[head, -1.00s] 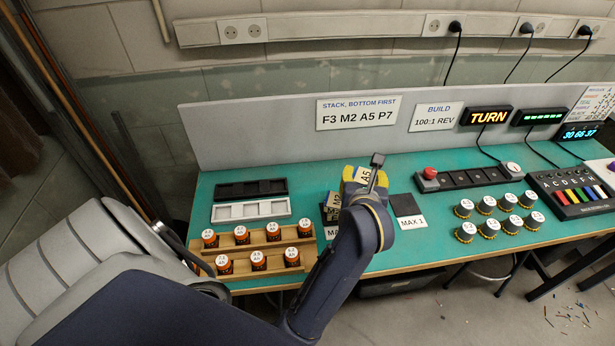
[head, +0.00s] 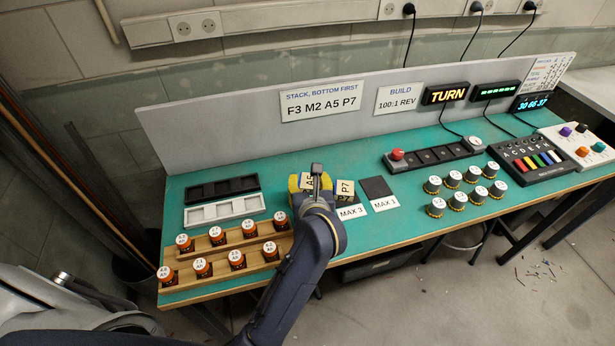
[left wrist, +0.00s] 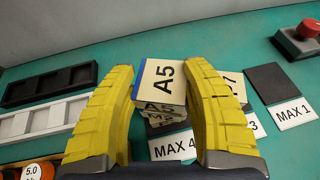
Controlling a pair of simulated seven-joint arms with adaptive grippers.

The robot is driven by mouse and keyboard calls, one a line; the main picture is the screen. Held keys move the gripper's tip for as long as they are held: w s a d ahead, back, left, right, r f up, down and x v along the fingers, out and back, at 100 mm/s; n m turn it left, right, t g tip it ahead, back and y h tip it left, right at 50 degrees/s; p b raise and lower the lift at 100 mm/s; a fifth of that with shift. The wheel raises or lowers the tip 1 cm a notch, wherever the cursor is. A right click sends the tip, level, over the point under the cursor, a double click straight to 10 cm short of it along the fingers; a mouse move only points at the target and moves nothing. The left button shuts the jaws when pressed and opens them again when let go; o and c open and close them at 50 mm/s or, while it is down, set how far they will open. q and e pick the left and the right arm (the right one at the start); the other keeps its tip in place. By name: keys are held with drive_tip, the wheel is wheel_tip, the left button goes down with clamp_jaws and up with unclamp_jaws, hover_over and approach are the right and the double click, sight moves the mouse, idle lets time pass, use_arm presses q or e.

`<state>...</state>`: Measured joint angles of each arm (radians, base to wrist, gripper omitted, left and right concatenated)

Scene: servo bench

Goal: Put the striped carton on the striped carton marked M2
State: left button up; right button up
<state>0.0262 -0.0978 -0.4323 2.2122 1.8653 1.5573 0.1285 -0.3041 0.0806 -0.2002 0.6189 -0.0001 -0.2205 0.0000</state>
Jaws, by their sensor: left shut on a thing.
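The carton marked A5 (left wrist: 164,82) is between the yellow fingers of my left gripper (left wrist: 162,68) in the left wrist view. The gripper is shut on it. The carton marked M2 (left wrist: 166,128) shows directly under A5, mostly covered by it; I cannot tell whether the two touch. In the head view my left gripper (head: 312,182) hides most of both, and part of the A5 label (head: 307,184) shows. The carton marked P7 (head: 345,188) stands just right of the gripper, and is partly behind the right finger in the wrist view. My right gripper is not in view.
A MAX 4 label (left wrist: 173,146) lies in front of the stack. MAX 3 (head: 352,212) and MAX 1 (head: 385,203) labels lie to the right. Black (head: 222,188) and white (head: 224,211) trays and a wooden rack (head: 180,281) of orange jars are left.

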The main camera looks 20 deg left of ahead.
sight(310, 189)
use_arm(q)
drive_tip(key=shift+f, duration=0.35)
drive_tip(key=shift+f, duration=0.15)
drive_tip(key=o, duration=1.2)
drive_tip(key=shift+v, duration=2.85)
drive_tip(key=shift+w, duration=0.1)
